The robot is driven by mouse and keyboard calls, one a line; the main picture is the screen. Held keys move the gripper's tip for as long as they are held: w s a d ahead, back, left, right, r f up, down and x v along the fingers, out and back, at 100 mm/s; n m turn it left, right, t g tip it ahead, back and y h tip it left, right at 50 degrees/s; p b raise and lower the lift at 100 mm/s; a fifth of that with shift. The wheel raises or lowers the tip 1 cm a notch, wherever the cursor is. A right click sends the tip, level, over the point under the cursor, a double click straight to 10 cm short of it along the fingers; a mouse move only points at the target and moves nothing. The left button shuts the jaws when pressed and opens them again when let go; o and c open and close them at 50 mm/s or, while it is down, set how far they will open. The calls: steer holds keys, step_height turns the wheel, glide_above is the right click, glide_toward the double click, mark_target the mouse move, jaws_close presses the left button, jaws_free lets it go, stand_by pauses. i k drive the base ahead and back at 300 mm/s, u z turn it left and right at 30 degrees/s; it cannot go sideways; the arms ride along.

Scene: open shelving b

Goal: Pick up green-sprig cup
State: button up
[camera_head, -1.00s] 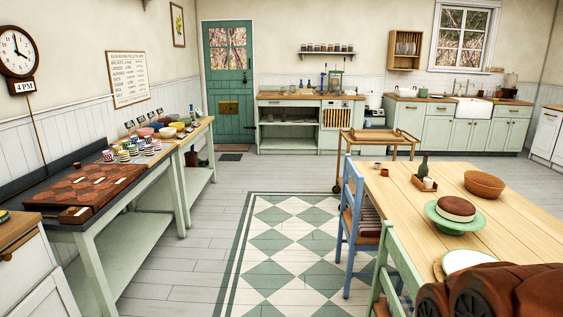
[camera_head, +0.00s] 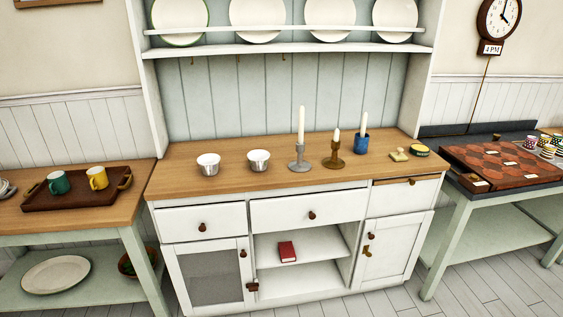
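I cannot make out a green-sprig cup for certain. Several small patterned cups (camera_head: 530,142) stand at the far right edge of the picture, beside the tiled board, too small to read their patterns. A plain dark green mug (camera_head: 58,183) and a yellow mug (camera_head: 97,178) stand on a brown tray (camera_head: 78,205) at the left. Two small pale bowls or cups, one at the left (camera_head: 208,164) and one nearer the middle (camera_head: 259,160), stand on the dresser top. My gripper is not in view.
The white dresser (camera_head: 285,178) fills the middle, with candlesticks (camera_head: 300,158) on top and plates (camera_head: 257,18) on its shelf. The right-hand table holds a red-brown tiled board (camera_head: 505,166). Bare floor (camera_head: 465,295) shows at the lower right.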

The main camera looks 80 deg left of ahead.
mark_target(259, 163)
steer(key=u, duration=3.4)
steer(key=i, duration=0.65)
steer(key=u, duration=0.85)
steer(key=i, duration=1.65)
steer(key=z, duration=1.1)
steer(key=i, duration=0.35)
steer(key=z, duration=0.25)
